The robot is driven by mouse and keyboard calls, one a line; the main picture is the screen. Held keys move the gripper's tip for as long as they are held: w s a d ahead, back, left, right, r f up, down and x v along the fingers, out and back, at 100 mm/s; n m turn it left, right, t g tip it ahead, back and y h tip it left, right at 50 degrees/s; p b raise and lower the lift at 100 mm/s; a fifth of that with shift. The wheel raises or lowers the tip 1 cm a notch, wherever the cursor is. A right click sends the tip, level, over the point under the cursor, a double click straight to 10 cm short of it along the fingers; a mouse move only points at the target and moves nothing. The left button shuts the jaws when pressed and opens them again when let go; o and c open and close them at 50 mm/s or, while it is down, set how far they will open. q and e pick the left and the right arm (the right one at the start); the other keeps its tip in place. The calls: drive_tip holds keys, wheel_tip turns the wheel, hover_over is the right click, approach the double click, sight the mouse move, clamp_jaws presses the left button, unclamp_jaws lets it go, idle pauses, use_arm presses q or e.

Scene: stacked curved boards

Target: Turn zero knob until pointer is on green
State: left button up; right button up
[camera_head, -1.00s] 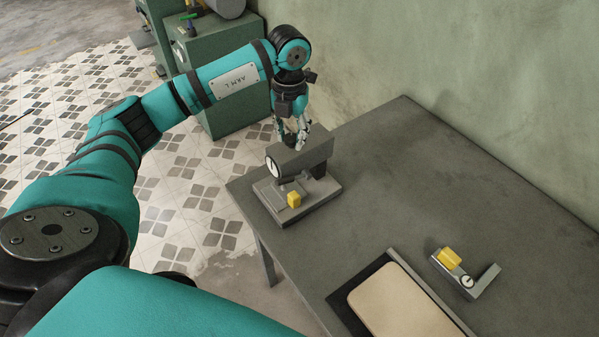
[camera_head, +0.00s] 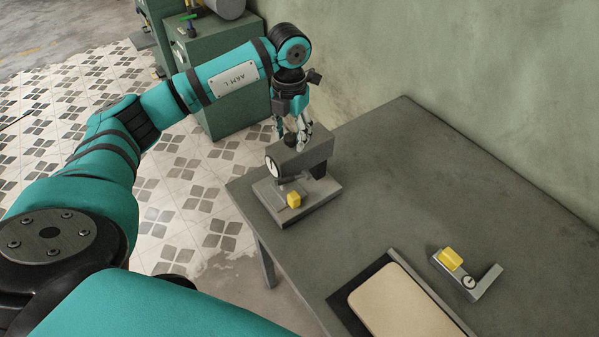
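A grey bench gauge stands on the table's near left corner, with a grey body (camera_head: 306,156) on a flat base. Its round white dial (camera_head: 270,165) faces left; the pointer and any green mark are too small to read. A dark knob (camera_head: 290,139) sits on top of the body. My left gripper (camera_head: 292,133) points down over the gauge, its fingers apart on either side of the knob. I cannot see contact with the knob. A yellow block (camera_head: 294,200) sits on the base's front. My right gripper is not in view.
The grey table (camera_head: 390,190) is clear behind and right of the gauge. A tan board (camera_head: 400,305) in a dark tray lies at the front. A small grey gauge (camera_head: 482,280) with a yellow block (camera_head: 450,259) lies at right. A green wall stands behind.

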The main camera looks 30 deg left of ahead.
use_arm(q)
drive_tip(key=shift+r+p, duration=1.9)
drive_tip(key=shift+r, duration=1.15)
drive_tip(key=shift+f, duration=0.15)
